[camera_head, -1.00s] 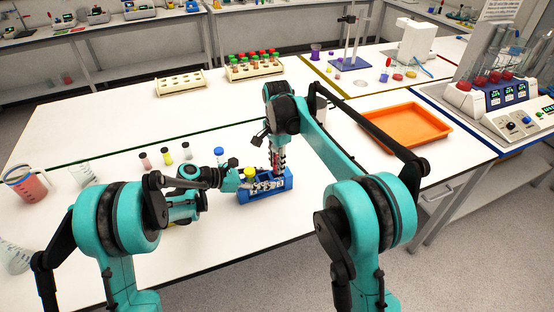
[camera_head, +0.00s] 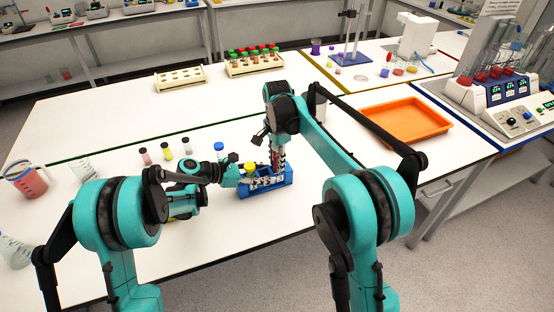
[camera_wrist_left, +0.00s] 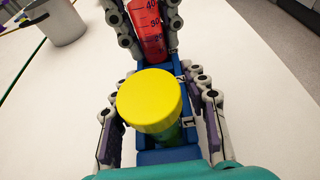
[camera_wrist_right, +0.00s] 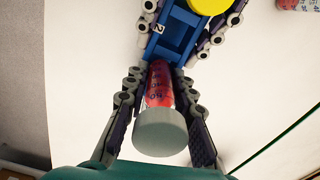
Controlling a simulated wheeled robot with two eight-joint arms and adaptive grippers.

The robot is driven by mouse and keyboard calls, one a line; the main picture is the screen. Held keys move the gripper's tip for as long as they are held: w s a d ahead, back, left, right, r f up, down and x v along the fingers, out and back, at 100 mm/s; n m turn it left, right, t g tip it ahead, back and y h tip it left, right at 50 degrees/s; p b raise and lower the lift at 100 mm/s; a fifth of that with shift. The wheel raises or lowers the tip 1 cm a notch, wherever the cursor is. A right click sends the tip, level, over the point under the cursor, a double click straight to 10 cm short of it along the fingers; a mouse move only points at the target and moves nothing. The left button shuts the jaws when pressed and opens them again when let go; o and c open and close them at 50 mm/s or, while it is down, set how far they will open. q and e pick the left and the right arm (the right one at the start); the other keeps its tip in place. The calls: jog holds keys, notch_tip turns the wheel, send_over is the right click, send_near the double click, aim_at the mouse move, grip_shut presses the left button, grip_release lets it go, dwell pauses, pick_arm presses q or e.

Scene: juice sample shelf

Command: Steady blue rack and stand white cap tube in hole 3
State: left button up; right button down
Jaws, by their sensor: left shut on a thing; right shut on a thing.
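The blue rack (camera_head: 283,183) stands on the white table, and its far part shows in the right wrist view (camera_wrist_right: 174,35). A yellow-capped tube (camera_wrist_left: 150,100) stands upright in its hole 1. My left gripper (camera_head: 256,182) is shut on the rack, its fingers along both sides around that tube (camera_wrist_left: 160,135). My right gripper (camera_head: 277,160) is shut on the white-capped tube (camera_wrist_right: 161,130) with red contents, which also shows in the left wrist view (camera_wrist_left: 148,30).
Several capped tubes (camera_head: 167,154) stand left of the rack, with a blue-capped one (camera_head: 219,147) close behind my left gripper. A red-filled beaker (camera_head: 27,182) is at far left. An orange tray (camera_head: 405,120) lies to the right. Two cream racks (camera_head: 180,84) stand at the back.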

jog(key=shift+f, duration=0.55)
jog(key=shift+r, duration=1.15)
jog(key=shift+f, duration=0.95)
dwell(0.4)
jog(key=shift+r, duration=0.95)
jog(key=shift+f, duration=1)
dwell(0.3)
jog(key=shift+r, duration=1)
jog(key=c, duration=1.2)
grip_release()
